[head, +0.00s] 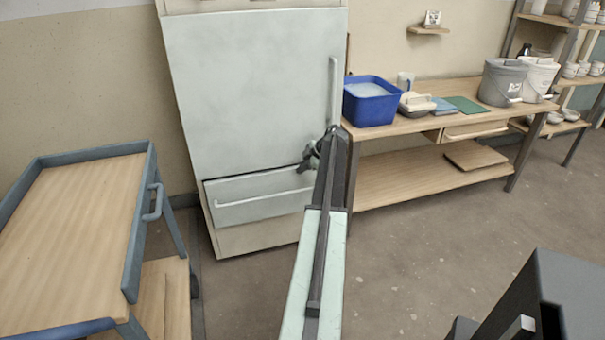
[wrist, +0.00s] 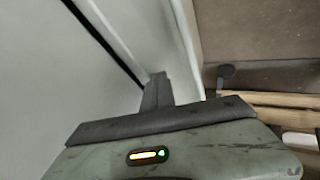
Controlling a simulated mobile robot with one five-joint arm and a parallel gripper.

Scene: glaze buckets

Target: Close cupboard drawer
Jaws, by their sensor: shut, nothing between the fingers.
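The cupboard (head: 250,90) is tall and pale grey-green, with a closed-looking upper door and a vertical handle (head: 333,90). Its drawer (head: 255,197) below has a horizontal bar handle (head: 263,198). The drawer stands slightly out, with a dark gap along its top and left edges. My gripper (head: 305,166) is shut and empty, at the drawer's upper right; my arm hides the drawer's right end. In the wrist view, my shut fingers (wrist: 157,90) lie close to pale cupboard surfaces crossed by a dark diagonal gap. I cannot tell whether they touch.
A wooden-topped cart (head: 75,225) with a blue-grey frame stands at the left. At the right, a workbench (head: 425,122) carries a blue tub (head: 370,104), a grey bucket (head: 500,82) and a white bucket (head: 538,80). Open floor (head: 420,260) lies in front of the bench.

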